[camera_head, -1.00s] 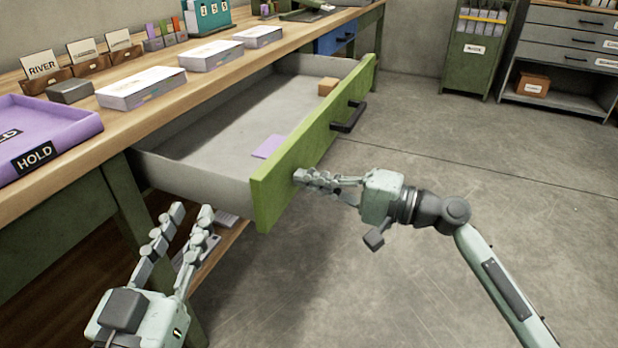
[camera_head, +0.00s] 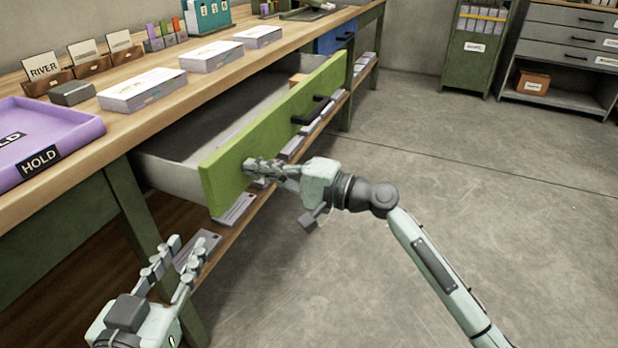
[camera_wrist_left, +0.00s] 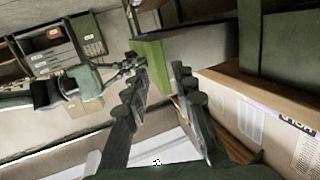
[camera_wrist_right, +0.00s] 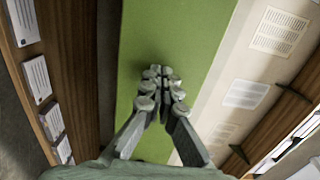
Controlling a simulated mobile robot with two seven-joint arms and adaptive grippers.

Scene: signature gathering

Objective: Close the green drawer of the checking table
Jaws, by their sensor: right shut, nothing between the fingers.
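The green drawer (camera_head: 285,120) of the wooden-topped table stands partly open, with a grey inside and a black handle (camera_head: 312,110) on its front. My right gripper (camera_head: 250,165) is shut and empty, its fingertips at the near part of the green front, seemingly touching it. In the right wrist view the shut fingertips (camera_wrist_right: 160,75) lie against the green front (camera_wrist_right: 180,40). My left gripper (camera_head: 184,250) is open and empty, low beside the table at the near left. The left wrist view also shows the green front (camera_wrist_left: 150,65) beyond its fingers.
On the tabletop are a purple HOLD tray (camera_head: 50,135), paper stacks (camera_head: 142,90) and card holders (camera_head: 88,65). A lower shelf (camera_head: 225,225) with papers runs below the drawer. A blue drawer (camera_head: 333,38) is farther along. The floor at right is clear.

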